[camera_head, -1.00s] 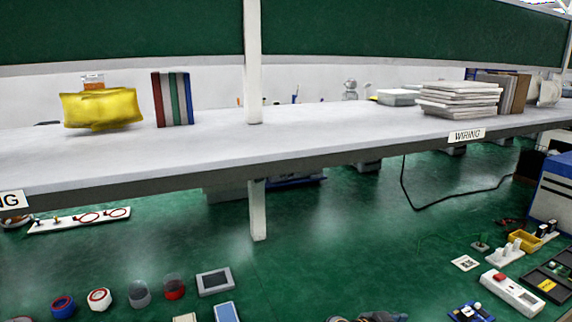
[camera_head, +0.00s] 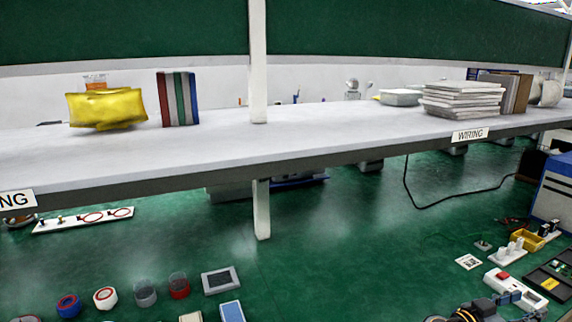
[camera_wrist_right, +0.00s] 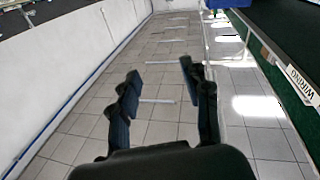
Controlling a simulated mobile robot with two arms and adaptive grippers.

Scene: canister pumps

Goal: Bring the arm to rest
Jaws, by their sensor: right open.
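My right arm (camera_head: 468,314) shows at the bottom right edge of the head view, with its cables, over the green bench; most of it is cut off by the frame. In the right wrist view my right gripper (camera_wrist_right: 160,75) has its two dark fingers spread apart. Nothing is between them; behind them is grey tiled floor. My left gripper is in neither view.
A green bench (camera_head: 330,225) lies under a white shelf (camera_head: 300,137). Near the right arm are a white power strip (camera_head: 515,290) and a black tray (camera_head: 551,278). Several small jars and rolls stand at lower left. The wrist view shows open floor (camera_wrist_right: 165,48).

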